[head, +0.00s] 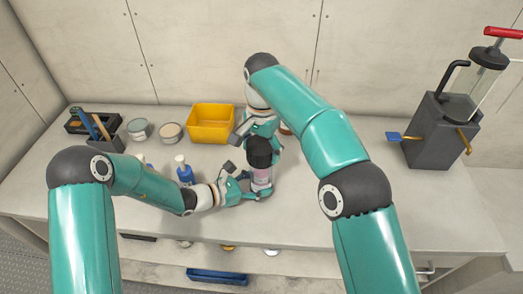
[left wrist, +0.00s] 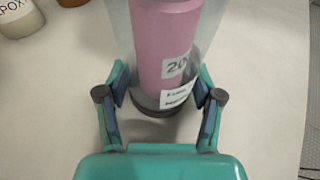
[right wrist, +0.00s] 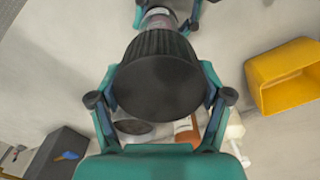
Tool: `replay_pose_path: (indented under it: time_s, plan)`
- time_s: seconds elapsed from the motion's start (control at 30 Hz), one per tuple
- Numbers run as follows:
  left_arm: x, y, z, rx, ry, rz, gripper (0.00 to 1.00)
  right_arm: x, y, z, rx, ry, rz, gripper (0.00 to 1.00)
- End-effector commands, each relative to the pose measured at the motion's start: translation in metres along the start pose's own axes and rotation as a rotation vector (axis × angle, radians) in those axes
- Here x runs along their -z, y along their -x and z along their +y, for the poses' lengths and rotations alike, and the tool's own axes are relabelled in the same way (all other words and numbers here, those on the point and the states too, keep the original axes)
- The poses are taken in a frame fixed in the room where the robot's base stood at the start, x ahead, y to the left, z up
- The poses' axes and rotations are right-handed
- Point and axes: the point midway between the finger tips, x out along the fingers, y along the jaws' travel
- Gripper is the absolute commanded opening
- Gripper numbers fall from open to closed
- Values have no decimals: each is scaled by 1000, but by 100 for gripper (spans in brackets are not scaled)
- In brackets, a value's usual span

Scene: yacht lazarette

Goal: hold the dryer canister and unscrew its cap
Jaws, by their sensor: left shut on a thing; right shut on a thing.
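The dryer canister (head: 262,178) stands upright on the bench in the head view, a clear cylinder with pink filling and a label. It also shows in the left wrist view (left wrist: 168,45). My left gripper (head: 245,187) is shut on the canister's lower body, one finger on each side, as the left wrist view (left wrist: 160,92) shows. The black ribbed cap (head: 259,150) sits on top of the canister, and its flat top fills the middle of the right wrist view (right wrist: 160,85). My right gripper (right wrist: 160,95) is shut on the cap from above. The cap's threads are hidden.
A yellow bin (head: 211,124) stands behind, left of the canister. A blue bottle (head: 184,171), round tins (head: 140,130) and a dark tool tray (head: 93,121) are at left. A grey pump unit (head: 437,130) stands at right. The bench between canister and pump is mostly clear.

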Motion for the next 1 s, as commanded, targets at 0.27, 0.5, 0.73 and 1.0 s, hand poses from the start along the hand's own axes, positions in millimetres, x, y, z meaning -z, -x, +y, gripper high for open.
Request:
replay_pose_path:
  time_s: [0.27, 0.5, 0.73, 1.0]
  plan:
    - [0, 0, -1, 2, 0, 1, 4, 0, 14, -1, 2, -1, 1, 22]
    - [1, 0, -1, 2, 0, 1, 3, 0, 32, -1, 1, -1, 1, 22]
    - [1, 0, -1, 2, 0, 2, 3, 0, 40, 0, 0, 0, 0, 22]
    - [1, 0, -1, 1, 0, 2, 81, 0, 40, 0, 0, 0, 0, 22]
